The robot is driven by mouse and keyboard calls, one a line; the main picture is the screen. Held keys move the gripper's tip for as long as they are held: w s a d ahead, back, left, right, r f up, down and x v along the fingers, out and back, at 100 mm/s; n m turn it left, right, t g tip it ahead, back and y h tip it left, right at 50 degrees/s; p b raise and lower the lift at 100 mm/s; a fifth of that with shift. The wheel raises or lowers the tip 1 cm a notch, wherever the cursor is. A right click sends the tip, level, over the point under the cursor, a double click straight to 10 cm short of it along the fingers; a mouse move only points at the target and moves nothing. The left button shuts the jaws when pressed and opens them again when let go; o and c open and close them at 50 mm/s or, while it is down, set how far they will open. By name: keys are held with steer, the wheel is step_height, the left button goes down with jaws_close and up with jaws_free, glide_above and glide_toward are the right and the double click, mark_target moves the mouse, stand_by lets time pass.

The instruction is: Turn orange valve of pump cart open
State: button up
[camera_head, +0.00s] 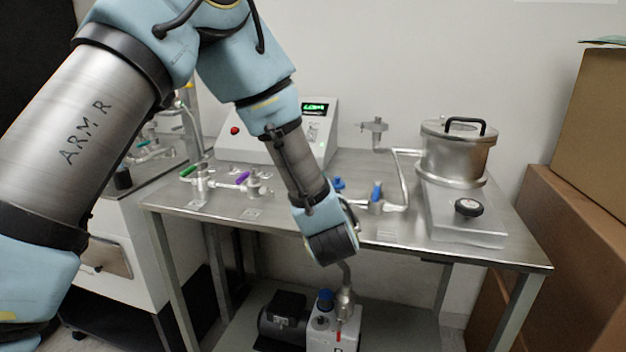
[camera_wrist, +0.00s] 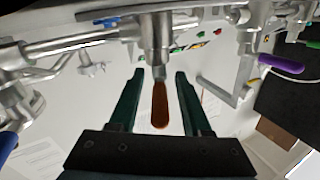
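The orange valve handle (camera_wrist: 160,106) is in the middle of the wrist view, a long rounded lever below a metal valve stem. My gripper (camera_wrist: 159,75) is open, with one dark green finger on each side of the handle. Gaps show between the handle and both fingers, so it is not gripped. The pump cart (camera_head: 415,244) is the steel table in the head view. There my arm reaches down over its front middle and hides the orange valve and my fingers.
Blue valve handles (camera_head: 376,192), a purple handle (camera_head: 242,178) and a green handle (camera_head: 188,170) sit on pipework nearby. A steel chamber (camera_head: 456,152) stands at the right of the cart. A pump (camera_head: 325,325) is on the lower shelf. Cardboard boxes (camera_head: 575,235) stand right.

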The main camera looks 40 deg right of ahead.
steer(key=shift+s, duration=0.1)
steer(key=b+v, duration=0.2)
steer(key=v, duration=0.7)
steer(key=shift+s+a+b, duration=0.1)
steer(key=shift+a+b, duration=0.05)
steer(key=shift+b, duration=0.2)
steer(key=shift+s+a, duration=0.45)
steer(key=shift+s, duration=0.05)
